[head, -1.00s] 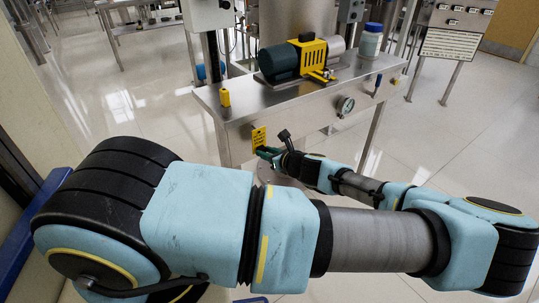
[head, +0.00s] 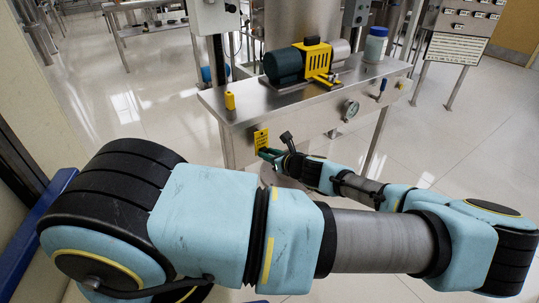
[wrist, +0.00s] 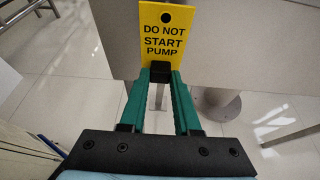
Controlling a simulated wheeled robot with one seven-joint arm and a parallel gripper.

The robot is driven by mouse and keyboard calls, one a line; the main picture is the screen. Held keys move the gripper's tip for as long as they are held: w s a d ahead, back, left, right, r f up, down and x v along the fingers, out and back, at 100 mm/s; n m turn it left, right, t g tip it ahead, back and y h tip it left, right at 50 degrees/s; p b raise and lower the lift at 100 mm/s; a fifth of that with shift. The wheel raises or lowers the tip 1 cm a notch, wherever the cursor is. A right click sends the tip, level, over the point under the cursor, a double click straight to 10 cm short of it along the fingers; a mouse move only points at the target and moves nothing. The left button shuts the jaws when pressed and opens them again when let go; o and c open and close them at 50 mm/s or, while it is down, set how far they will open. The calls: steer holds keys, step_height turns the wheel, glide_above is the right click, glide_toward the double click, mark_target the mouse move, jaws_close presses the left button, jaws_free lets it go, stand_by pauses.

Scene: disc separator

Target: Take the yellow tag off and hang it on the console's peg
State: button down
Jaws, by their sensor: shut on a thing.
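The yellow tag (head: 261,140) is upright at the front face of the steel bench (head: 300,117), near its left end. In the wrist view the tag (wrist: 163,40) reads "DO NOT START PUMP" and has a dark spot at its top hole. I cannot tell whether something passes through that hole. My gripper (wrist: 160,73) has green fingers with dark tips, shut on the tag's lower edge. In the head view my gripper (head: 266,153) reaches the tag from the right. A grey console (head: 464,22) with several buttons stands at the back right; I cannot make out its peg.
A pump with a dark green motor (head: 284,66) and yellow guard sits on the bench.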

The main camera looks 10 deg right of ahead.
steer(key=shift+w+a, duration=0.1)
steer(key=shift+w, duration=0.15)
steer(key=shift+w+a, duration=0.35)
steer(key=shift+w, duration=0.35)
steer(key=c, duration=1.1)
jaws_free()
steer(key=shift+w, duration=0.15)
steer(key=o, duration=0.6)
steer(key=shift+c, duration=0.2)
